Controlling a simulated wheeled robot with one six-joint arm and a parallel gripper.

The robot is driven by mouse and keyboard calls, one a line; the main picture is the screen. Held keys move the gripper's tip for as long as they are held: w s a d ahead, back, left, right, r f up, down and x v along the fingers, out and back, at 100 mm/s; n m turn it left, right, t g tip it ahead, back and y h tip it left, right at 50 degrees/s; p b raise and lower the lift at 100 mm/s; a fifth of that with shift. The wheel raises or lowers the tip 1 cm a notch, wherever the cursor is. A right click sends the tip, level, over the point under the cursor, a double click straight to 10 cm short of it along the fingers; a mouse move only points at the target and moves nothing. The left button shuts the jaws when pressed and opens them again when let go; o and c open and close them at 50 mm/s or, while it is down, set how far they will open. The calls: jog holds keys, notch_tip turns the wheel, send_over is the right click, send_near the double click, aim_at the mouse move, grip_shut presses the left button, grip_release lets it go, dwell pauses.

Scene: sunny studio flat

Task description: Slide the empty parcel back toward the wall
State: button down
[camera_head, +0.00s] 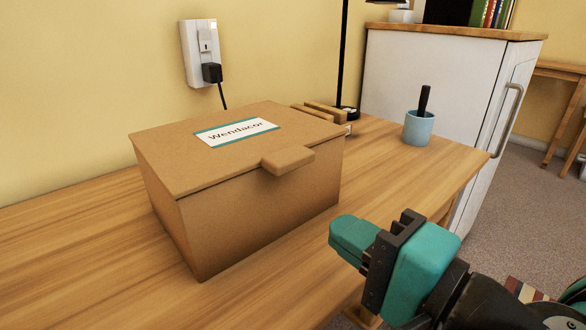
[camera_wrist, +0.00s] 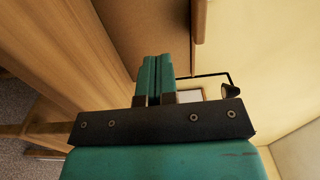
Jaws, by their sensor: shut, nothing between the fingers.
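The parcel (camera_head: 262,222) is a brown cardboard box with its lid down and a front tab. A white and teal label reading "Wendacor" (camera_head: 237,132) is on the lid. It sits on the wooden table near the wall (camera_head: 90,80); its inside is hidden. My gripper (camera_head: 345,236), teal and black, is shut with nothing in it. In the head view it is in front of and to the right of the parcel, apart from it. In the wrist view the shut fingers (camera_wrist: 154,78) point toward the parcel's brown side (camera_wrist: 150,28).
A wall socket with a black plug (camera_head: 211,72) is behind the parcel, its cord running down behind it. A blue cup (camera_head: 418,127) holding a dark object stands at the table's right end. A lamp base (camera_head: 346,112) and wooden pieces (camera_head: 322,112) are behind the parcel. A white cabinet (camera_head: 430,75) stands beyond.

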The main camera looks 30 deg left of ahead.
aim_at(280, 188)
jog(key=p+x, duration=0.5)
jog(key=x, duration=0.3)
jog(key=shift+a, duration=0.3)
jog(key=shift+w+a+f+p, duration=0.1)
jog(key=shift+w+a+p, duration=0.05)
jog(key=shift+a+p, duration=0.2)
